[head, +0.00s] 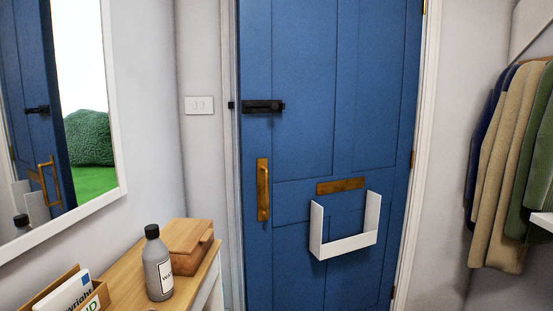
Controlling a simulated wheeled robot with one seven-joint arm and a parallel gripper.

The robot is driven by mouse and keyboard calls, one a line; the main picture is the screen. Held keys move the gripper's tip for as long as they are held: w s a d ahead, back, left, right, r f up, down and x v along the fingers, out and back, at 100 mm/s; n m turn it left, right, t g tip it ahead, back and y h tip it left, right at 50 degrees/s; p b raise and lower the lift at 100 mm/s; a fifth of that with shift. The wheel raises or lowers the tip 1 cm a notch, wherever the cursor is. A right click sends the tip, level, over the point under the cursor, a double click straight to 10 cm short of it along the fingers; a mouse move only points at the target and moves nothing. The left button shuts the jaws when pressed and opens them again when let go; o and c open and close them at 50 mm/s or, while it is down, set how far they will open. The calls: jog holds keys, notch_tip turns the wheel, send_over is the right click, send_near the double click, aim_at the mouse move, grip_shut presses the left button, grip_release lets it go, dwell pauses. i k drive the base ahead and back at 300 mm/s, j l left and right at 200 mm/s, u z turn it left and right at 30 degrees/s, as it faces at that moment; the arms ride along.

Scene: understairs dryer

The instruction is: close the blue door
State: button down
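The blue door (305,150) fills the middle of the head view, with its hinges on the right side. Its left edge overlaps or lies close to the left jamb, so the gap is hard to judge directly. The mirror (90,110) shows a blue door with a bright outdoor opening beside it, which suggests the door stands ajar. A brass pull handle (263,190) is on the door's left side, below a black bolt (263,106). A brass letter plate (340,185) sits above a white open-topped letter holder (345,243). My gripper is not in view.
A wooden console (122,284) at lower left holds a grey bottle (158,265), a wooden box (190,246) and a letter rack (66,297). A white switch plate (199,105) is on the wall. Coats (508,150) hang at right, by a white shelf edge (543,222).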

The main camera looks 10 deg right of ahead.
aim_at(324, 175)
jog(key=i+z, duration=0.1)
jog(key=i, duration=0.4)
jog(key=i+j+z, duration=0.15)
jog(key=i, duration=0.3)
jog(key=i+j+z, duration=0.1)
jog(key=i, duration=0.4)
